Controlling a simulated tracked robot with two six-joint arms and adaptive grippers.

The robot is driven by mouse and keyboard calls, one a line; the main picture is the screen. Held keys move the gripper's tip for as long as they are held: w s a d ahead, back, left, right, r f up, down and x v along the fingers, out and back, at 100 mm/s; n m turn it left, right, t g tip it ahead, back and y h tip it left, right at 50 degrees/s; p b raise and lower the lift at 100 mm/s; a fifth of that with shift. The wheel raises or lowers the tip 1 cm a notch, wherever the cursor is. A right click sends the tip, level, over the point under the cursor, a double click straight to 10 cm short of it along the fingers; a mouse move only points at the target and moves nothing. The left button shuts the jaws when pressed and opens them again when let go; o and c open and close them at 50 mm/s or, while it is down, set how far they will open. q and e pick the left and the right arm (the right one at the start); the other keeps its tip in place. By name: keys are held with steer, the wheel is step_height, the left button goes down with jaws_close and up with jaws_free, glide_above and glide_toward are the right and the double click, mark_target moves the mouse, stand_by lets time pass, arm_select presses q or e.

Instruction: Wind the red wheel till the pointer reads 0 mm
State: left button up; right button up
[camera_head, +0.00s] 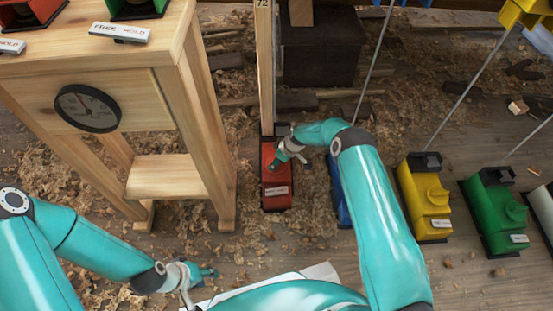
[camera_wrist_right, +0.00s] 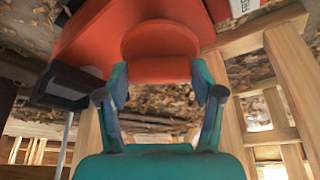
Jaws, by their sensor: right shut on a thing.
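The red wheel (camera_wrist_right: 160,45) shows in the right wrist view on the red box; in the head view my right gripper hides most of it. The red box (camera_head: 271,194), with a small white label, stands on the floor at the foot of an upright wooden staff (camera_head: 265,70) marked 72 near its top. My right gripper (camera_head: 277,162) is shut on the red wheel, its two fingers (camera_wrist_right: 160,84) on either side of it. The pointer and its reading cannot be made out. My left gripper (camera_head: 205,273) is low at the left, away from the wheel; its opening is unclear.
A wooden stand (camera_head: 194,80) with a round dial (camera_head: 88,108) is on the left. A blue box (camera_head: 340,195) is close to the right of the red one, partly behind my right arm. Yellow (camera_head: 425,200) and green (camera_head: 492,212) boxes stand further right. Shavings cover the floor.

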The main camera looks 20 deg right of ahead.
steer(key=shift+r+m+p, duration=0.15)
steer(key=shift+m+p, duration=0.35)
steer(key=shift+m, duration=0.2)
steer(key=m+h+p, duration=0.1)
steer(key=m+p, duration=0.2)
steer(key=p, duration=0.1)
steer(key=m+t+h+p, duration=0.1)
steer(key=m+p, duration=0.2)
steer(key=p, duration=0.2)
steer(key=shift+a+r, duration=0.1)
steer(key=shift+a, duration=0.1)
steer(key=shift+f+m+h+p, duration=0.2)
steer(key=shift+m+h+p, duration=0.5)
steer(key=shift+m+p, duration=0.35)
steer(key=o, duration=1.1)
steer(key=shift+o, duration=0.2)
